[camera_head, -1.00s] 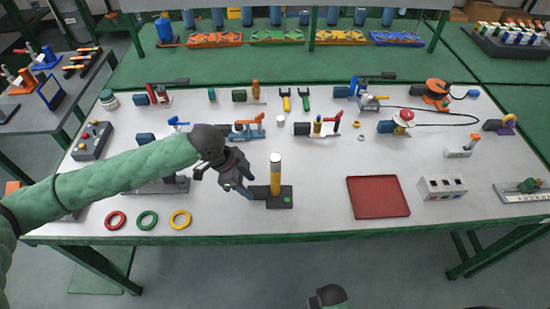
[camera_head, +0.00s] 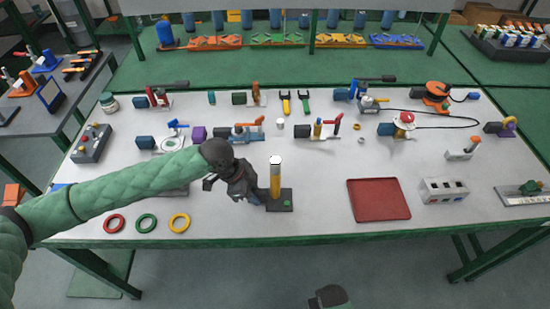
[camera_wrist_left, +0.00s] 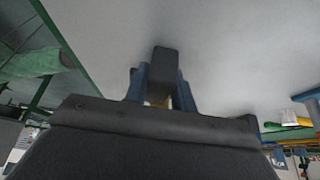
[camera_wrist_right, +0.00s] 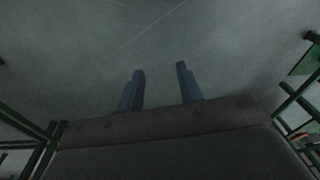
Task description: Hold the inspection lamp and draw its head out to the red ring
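The inspection lamp appears to be the upright yellow cylinder (camera_head: 275,181) with a pale top, standing on a black base (camera_head: 282,204) with a green spot. No red ring shows on it. My left gripper (camera_head: 253,198) is just left of the cylinder, low near the base. In the left wrist view my left gripper (camera_wrist_left: 162,88) has its blue fingers apart, with a dark block (camera_wrist_left: 165,60) ahead between them and a bit of yellow behind. Contact with the lamp cannot be told. My right gripper (camera_wrist_right: 160,88) is open and empty, pointing at the floor.
Red (camera_head: 113,223), green (camera_head: 146,223) and yellow (camera_head: 179,223) rings lie at the front left. A red tray (camera_head: 378,199) and a white box (camera_head: 443,190) are to the right. Several tools and fixtures line the table's back. The table between lamp and tray is clear.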

